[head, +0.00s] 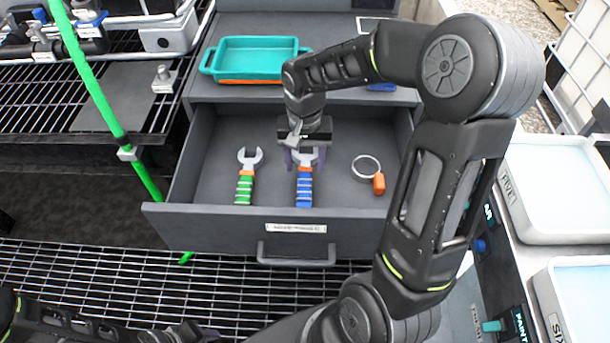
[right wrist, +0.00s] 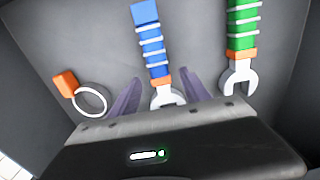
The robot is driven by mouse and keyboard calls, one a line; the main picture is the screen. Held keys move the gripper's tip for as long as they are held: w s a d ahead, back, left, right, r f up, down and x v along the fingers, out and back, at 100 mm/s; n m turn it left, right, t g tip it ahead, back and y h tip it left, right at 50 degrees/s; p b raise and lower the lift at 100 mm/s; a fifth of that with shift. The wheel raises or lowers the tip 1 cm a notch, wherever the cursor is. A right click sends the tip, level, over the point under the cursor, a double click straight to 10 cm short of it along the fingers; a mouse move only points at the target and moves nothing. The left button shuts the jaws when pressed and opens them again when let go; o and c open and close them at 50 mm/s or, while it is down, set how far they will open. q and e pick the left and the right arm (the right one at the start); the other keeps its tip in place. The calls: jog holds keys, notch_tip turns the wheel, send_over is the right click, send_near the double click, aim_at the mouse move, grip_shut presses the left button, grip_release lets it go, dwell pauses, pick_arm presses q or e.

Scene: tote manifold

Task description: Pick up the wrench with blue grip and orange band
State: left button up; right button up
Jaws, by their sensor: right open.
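The wrench with blue grip and orange band (head: 304,188) lies in the open drawer (head: 225,220), its grey open jaw toward the back. In the right wrist view the blue wrench (right wrist: 150,45) runs up from between my fingers. My right gripper (head: 305,158) is open over the wrench's head, with one finger on each side of it. In the right wrist view my right gripper (right wrist: 158,92) shows both purple fingers apart, with the orange band near them. Whether they touch the wrench I cannot tell. Part of my left arm shows at the lower left, without its gripper clearly visible.
A green-gripped wrench with an orange band (head: 245,175) lies left of the blue one. A metal ring with an orange tag (head: 378,184) lies to the right. The drawer walls surround them. A teal tray (head: 255,58) stands on the cabinet top behind.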

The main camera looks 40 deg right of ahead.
aim_at(305, 173)
notch_tip(305, 173, down, 4)
jog(key=shift+r, duration=0.25)
jog(key=shift+c, duration=0.5)
grip_shut()
dwell(0.3)
